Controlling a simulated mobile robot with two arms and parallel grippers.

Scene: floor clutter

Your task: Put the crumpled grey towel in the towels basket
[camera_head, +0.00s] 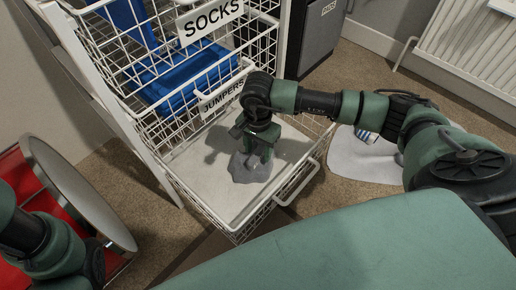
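The crumpled grey towel (248,173) is a small dark grey heap inside the pulled-out bottom wire basket (197,190), near its middle. No label shows on this basket, so I cannot read that it is the towels one. My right gripper (258,157) points down into the basket, right at the top of the towel. Its fingertips are partly hidden by the towel and the wrist, so I cannot tell whether they grip it. My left arm shows at the lower left, with its gripper out of view.
A pale grey cloth or mat (355,160) lies on the carpet at right. A radiator (470,50) is behind.

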